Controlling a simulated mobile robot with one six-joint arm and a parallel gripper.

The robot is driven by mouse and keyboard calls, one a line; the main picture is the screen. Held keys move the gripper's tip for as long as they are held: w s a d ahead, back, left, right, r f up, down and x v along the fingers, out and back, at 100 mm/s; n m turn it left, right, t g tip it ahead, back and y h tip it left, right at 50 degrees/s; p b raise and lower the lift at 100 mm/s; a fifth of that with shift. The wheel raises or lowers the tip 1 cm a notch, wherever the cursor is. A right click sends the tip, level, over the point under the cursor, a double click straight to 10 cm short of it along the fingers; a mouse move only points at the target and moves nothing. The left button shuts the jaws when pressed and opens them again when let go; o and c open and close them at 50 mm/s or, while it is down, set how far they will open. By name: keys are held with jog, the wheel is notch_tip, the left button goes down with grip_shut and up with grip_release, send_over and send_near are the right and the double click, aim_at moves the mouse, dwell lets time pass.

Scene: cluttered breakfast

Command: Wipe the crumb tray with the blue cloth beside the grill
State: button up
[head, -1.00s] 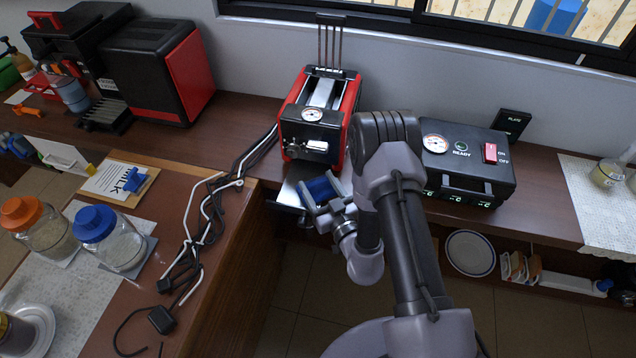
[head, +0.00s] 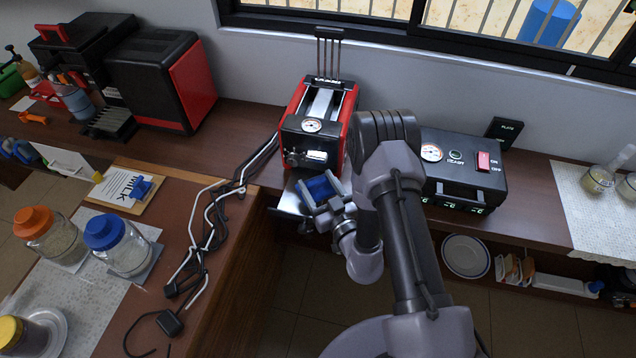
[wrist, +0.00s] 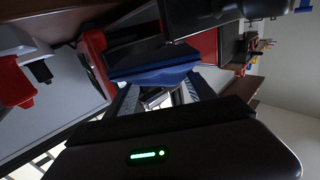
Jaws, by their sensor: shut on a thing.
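The blue cloth (head: 321,188) is held between the jaws of my gripper (head: 324,194), which is shut on it. In the wrist view the cloth (wrist: 155,72) shows as a folded dark blue block at the fingertips. The silver crumb tray (head: 292,200) sticks out from the lower front of the red and black toaster (head: 318,125). The cloth is over the tray's right part; I cannot tell whether it touches the surface. My gripper and the cloth hide part of the tray. The black grill (head: 463,175) with a red switch stands right of my arm.
Black and white cables (head: 205,235) run along the counter left of the toaster. Two jars, with an orange lid (head: 33,221) and a blue lid (head: 103,231), stand at the left. A white plate (head: 466,256) lies on the lower shelf. My arm crosses before the grill.

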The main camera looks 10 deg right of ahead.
aim_at(312, 188)
dwell(0.3)
jog(key=shift+s+a+b, duration=0.3)
jog(key=shift+s+b, duration=0.1)
jog(key=shift+s, duration=0.35)
jog(key=shift+s+a+b, duration=0.25)
jog(key=shift+s+b, duration=0.15)
jog(key=shift+s, duration=0.3)
jog(key=shift+s+a+b, duration=0.2)
jog(key=shift+s+b, duration=0.35)
jog(key=shift+s, duration=0.05)
jog(key=shift+s+a+b, duration=0.2)
jog(key=shift+s+b, duration=0.3)
jog(key=shift+s, duration=0.05)
jog(key=shift+r, duration=0.1)
jog(key=shift+r, duration=0.1)
jog(key=shift+r+p, duration=2.4)
jog(key=shift+p, duration=0.4)
